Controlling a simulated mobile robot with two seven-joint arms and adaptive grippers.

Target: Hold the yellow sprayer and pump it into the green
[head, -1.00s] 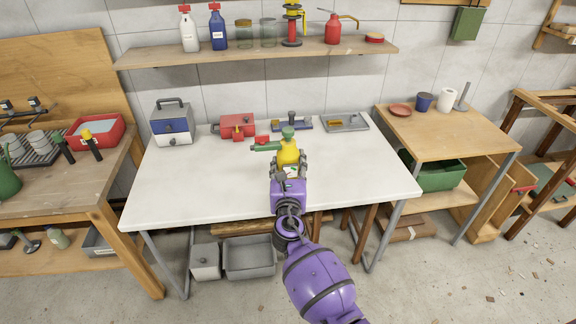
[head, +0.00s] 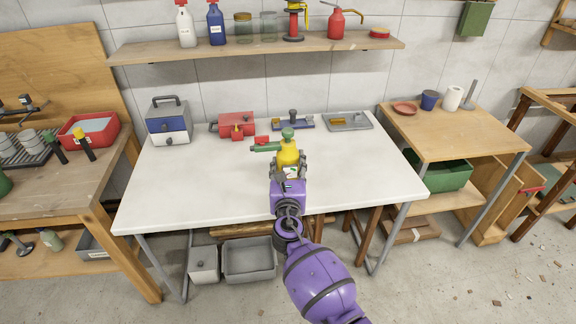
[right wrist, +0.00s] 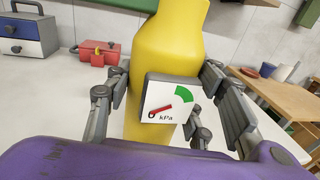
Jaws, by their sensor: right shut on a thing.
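A yellow sprayer (head: 288,154) with a green nozzle and green pump knob stands upright over the white table. My right gripper (head: 288,172) is shut around its body from the front. In the right wrist view the sprayer's yellow body (right wrist: 168,60) rises between the fingers (right wrist: 165,110). A square white gauge (right wrist: 167,104) marked kPa faces me. Its red needle points to the lower left, away from the green zone at the upper right. Whether the sprayer's base touches the table is hidden. My left gripper is not in view.
A blue and white toolbox (head: 168,124), a red box (head: 236,124) and a grey tray (head: 349,121) stand along the back of the table (head: 170,190). A shelf (head: 255,49) with bottles and jars hangs above. The tabletop on both sides of the sprayer is clear.

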